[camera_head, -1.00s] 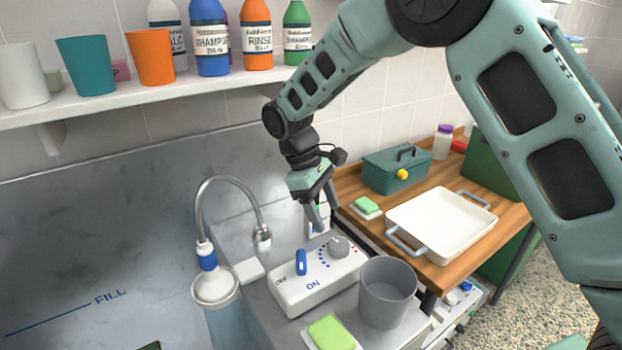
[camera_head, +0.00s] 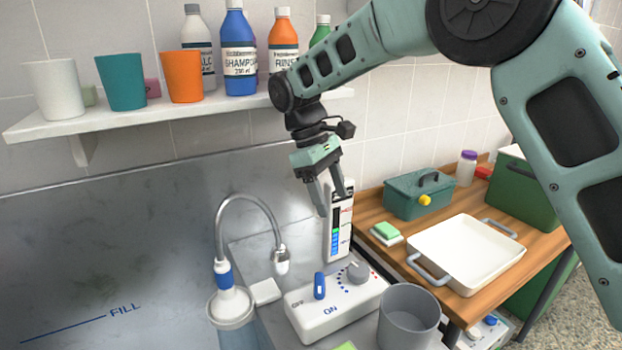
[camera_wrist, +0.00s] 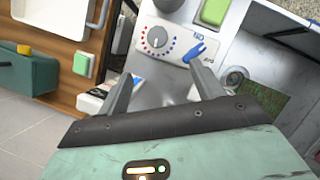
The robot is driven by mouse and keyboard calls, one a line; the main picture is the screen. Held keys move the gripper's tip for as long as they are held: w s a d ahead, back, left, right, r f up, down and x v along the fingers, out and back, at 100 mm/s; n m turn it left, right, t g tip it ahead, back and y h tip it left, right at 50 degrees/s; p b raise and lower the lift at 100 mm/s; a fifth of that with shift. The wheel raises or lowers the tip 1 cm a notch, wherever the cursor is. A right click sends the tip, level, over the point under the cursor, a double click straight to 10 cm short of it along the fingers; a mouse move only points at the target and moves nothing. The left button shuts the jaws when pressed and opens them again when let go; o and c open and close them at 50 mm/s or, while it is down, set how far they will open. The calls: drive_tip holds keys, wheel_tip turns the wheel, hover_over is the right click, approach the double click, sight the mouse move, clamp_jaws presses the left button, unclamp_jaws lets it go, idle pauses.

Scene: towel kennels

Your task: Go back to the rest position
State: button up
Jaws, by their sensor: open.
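My gripper (camera_head: 333,202) is open and empty. In the head view it hangs above the back of the white control box, in front of a gauge (camera_head: 338,228) with a blue and green bar, which it partly covers. The control box (camera_head: 338,305) has a blue lever (camera_head: 319,286) between OFF and ON marks and a grey knob (camera_head: 358,272). In the wrist view my two fingers (camera_wrist: 163,95) stand apart, with the knob (camera_wrist: 157,37) and the blue lever (camera_wrist: 200,52) beyond them. No finger visibly touches anything.
A shelf (camera_head: 140,121) with cups and bottles runs behind at the upper left. A curved tap (camera_head: 250,203) stands left of the box, a grey bucket (camera_head: 409,318) right of it. A wooden table (camera_head: 459,308) holds a white tray (camera_head: 468,290) and a green toolbox (camera_head: 416,197).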

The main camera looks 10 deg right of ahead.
drive_tip(key=s+a+t+y, duration=0.1)
drive_tip(key=s+a+y, duration=0.25)
drive_tip(key=s, duration=1.35)
drive_tip(key=s+d+f+m+t, duration=0.1)
drive_tip(key=s, duration=0.6)
drive_tip(key=s+d+f+m, duration=0.1)
drive_tip(key=s+d+f, duration=0.1)
drive_tip(key=s, duration=0.5)
drive_tip(key=shift+f+t, duration=0.3)
drive_tip(key=shift+t, duration=0.1)
